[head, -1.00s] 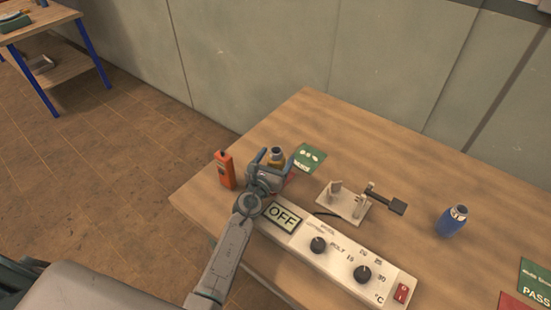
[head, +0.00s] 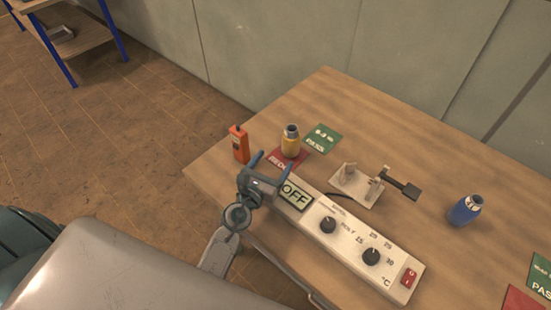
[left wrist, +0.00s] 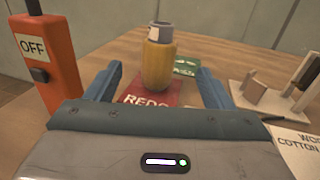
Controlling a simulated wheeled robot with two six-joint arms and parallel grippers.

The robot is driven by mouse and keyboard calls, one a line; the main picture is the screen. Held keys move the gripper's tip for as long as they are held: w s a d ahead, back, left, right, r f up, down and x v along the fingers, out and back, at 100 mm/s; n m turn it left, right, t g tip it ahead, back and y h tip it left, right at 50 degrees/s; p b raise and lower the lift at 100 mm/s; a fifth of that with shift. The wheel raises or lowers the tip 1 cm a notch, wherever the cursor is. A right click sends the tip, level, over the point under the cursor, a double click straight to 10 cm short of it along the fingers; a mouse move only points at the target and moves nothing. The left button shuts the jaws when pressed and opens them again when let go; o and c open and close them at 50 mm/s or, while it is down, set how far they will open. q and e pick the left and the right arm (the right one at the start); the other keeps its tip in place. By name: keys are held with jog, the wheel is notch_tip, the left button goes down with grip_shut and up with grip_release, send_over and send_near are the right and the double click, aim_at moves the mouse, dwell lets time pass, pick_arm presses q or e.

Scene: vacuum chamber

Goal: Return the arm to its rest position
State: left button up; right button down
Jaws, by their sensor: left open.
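My left gripper (head: 269,168) is over the table's left front edge, beside the left end of the control panel. It is open and empty. In the left wrist view its blue fingers (left wrist: 158,88) stand apart, with a yellow bottle (left wrist: 158,62) upright beyond them. The yellow bottle (head: 291,141) stands on a red card (head: 275,156) marked "REDO", clear of the fingers in the head view. My right gripper is in neither view.
An orange device (head: 239,144) stands left of the bottle. A green card (head: 323,138), a white fixture (head: 355,187) with a black handle, a blue bottle (head: 466,210) and the white control panel (head: 345,235) are on the table (head: 330,95). Open floor lies left.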

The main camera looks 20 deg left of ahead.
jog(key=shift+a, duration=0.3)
